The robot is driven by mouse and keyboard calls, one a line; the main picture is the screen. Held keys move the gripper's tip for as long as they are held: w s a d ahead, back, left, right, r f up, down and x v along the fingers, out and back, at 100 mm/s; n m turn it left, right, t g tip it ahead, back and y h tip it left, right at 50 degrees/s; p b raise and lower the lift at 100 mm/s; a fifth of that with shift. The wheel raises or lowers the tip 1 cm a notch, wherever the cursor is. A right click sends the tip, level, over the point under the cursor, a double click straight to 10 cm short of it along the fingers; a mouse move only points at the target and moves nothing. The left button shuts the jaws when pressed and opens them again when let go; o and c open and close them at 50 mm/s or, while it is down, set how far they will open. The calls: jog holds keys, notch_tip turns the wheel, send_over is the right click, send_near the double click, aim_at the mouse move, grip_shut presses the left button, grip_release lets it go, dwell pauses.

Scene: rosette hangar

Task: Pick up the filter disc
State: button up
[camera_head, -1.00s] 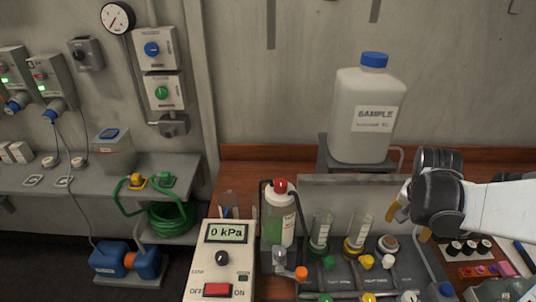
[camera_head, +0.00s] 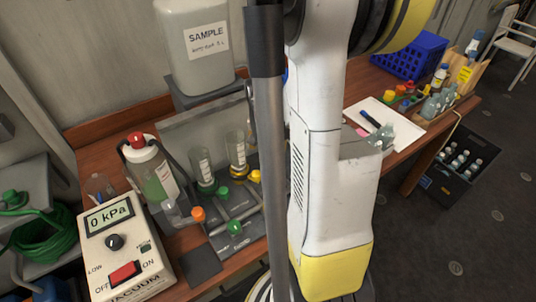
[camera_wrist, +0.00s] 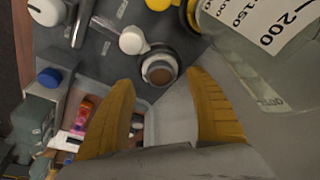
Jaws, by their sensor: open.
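The cup is on the dark grey panel of the vacuum manifold (camera_head: 222,212). My gripper (camera_wrist: 160,79) is open, with its yellow fingers spread below the cup in the picture and the disc in line with the gap between the tips. Nothing is between the fingers that I can see. How high the tips are above the disc is unclear. In the head view, my arm hides the disc and the gripper.
A graduated clear vessel (camera_wrist: 265,40) stands close beside the right finger. White knobs (camera_wrist: 132,41) and (camera_wrist: 47,10) stick up near the cup.

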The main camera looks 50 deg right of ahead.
aim_at(268, 151)
jog(key=x, duration=0.3)
jog(key=shift+b, duration=0.4)
jog(key=shift+r, duration=0.15)
jog(key=c, duration=1)
